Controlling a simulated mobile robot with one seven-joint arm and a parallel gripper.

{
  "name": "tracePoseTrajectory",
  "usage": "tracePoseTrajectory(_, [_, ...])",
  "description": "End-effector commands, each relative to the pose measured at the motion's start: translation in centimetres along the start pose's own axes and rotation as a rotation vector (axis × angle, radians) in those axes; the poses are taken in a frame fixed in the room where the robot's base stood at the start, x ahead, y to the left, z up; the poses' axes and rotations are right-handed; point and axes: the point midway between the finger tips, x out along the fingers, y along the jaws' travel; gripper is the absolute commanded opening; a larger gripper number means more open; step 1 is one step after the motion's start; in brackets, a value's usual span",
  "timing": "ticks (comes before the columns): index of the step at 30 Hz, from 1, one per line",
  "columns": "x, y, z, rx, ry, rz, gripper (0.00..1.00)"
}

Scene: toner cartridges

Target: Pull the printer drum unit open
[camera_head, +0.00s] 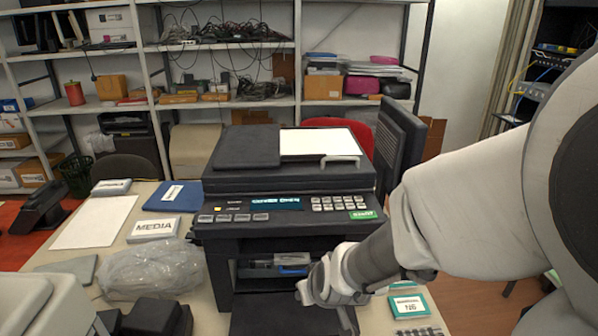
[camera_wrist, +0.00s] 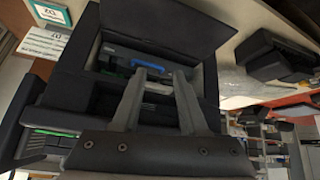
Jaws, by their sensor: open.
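The black printer (camera_head: 290,206) stands on the table, with its front flap (camera_head: 262,318) folded down and its front bay open. The drum unit (camera_head: 262,262), grey with a blue part (camera_head: 294,270), sits inside the bay. In the wrist view the drum unit (camera_wrist: 125,56) and its blue part (camera_wrist: 146,65) lie just beyond the fingertips, inside the opening. My gripper (camera_wrist: 160,73) is open, with a gap between its two fingers and nothing held. I cannot tell whether a finger touches the drum unit. In the head view my wrist hides the right side of the bay.
A clear plastic bag (camera_head: 152,270) lies left of the printer, near a MEDIA pack (camera_head: 154,229) and a blue folder (camera_head: 174,196). A green-edged box (camera_head: 409,305) stands at right. The printer's bay walls and the lowered flap bound the space around my gripper.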

Motion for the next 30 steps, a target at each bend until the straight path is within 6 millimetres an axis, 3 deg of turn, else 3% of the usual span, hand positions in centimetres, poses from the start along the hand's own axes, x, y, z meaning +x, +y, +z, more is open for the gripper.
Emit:
tracePoseTrajectory(6, [5.0,-1.2,1.7,-0.144,0.017,0.089,0.43])
tracePoseTrajectory(15, [9.3,-1.1,4.4,-0.429,0.078,0.277,0.43])
tracePoseTrajectory(22, [10.3,-0.5,5.8,-0.724,0.157,0.445,0.43])
tracePoseTrajectory(30, [9.4,-0.8,6.0,-1.112,0.295,0.63,0.43])
